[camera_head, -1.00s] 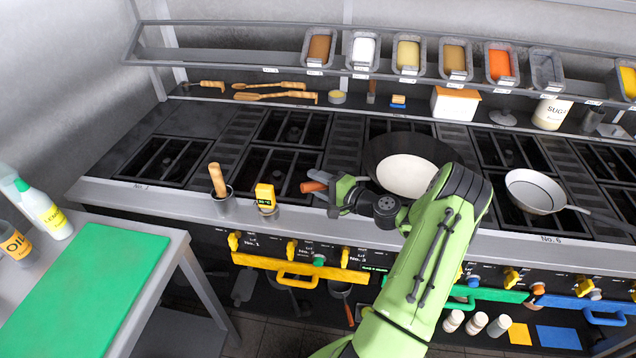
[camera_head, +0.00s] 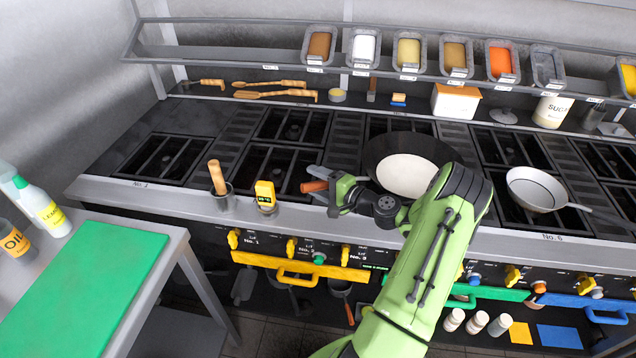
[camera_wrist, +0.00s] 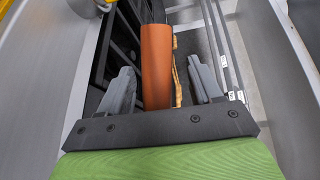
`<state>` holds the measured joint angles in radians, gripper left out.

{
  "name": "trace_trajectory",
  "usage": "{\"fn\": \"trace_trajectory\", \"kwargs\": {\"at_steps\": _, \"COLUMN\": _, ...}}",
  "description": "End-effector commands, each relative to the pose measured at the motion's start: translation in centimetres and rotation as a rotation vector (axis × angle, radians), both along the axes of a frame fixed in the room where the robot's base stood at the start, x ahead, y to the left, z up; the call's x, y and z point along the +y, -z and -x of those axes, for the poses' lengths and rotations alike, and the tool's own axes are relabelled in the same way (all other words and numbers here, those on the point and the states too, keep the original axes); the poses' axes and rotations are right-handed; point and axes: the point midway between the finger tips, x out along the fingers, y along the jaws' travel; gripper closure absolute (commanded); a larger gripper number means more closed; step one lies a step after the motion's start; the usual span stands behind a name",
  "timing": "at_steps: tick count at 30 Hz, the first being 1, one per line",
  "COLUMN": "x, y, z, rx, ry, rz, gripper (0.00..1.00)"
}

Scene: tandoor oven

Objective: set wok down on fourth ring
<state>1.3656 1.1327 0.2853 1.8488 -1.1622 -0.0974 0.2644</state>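The dark wok (camera_head: 374,150) sits on the stove right of centre, with a large pale area inside it. My arm covers its near right side. My gripper (camera_head: 316,184) is left of the wok, over the front of the stove, pointing left. An orange handle (camera_head: 314,186) lies at its fingers. In the wrist view the orange handle (camera_wrist: 156,68) lies between the two grey fingers of my gripper (camera_wrist: 162,75). The fingers are apart, with a visible gap on each side of the handle. I cannot see how the handle joins the wok.
A white pan (camera_head: 536,188) sits on the right. A holder with a wooden-handled tool (camera_head: 217,180) and a yellow thermometer (camera_head: 265,194) stand on the front ledge left of my gripper. Burner grates (camera_head: 160,160) at the left are clear. Food containers (camera_head: 364,50) line the shelf above.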

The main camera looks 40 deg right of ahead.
Motion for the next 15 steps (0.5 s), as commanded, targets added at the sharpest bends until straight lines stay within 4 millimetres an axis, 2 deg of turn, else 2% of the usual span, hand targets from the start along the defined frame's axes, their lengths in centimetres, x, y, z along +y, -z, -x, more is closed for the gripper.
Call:
{"fn": "trace_trajectory", "kwargs": {"at_steps": 10, "x": 0.0, "y": 0.3, "z": 0.4, "rx": 0.008, "ry": 0.001, "rz": -0.014, "gripper": 0.3}}
{"fn": "trace_trajectory", "kwargs": {"at_steps": 13, "x": -0.4, "y": 0.1, "z": 1.9, "rx": 0.008, "ry": 0.005, "rz": -0.012, "gripper": 0.3}}
{"fn": "trace_trajectory", "kwargs": {"at_steps": 15, "x": -0.7, "y": -0.2, "z": 3.7, "rx": 0.008, "ry": 0.006, "rz": -0.011, "gripper": 0.3}}
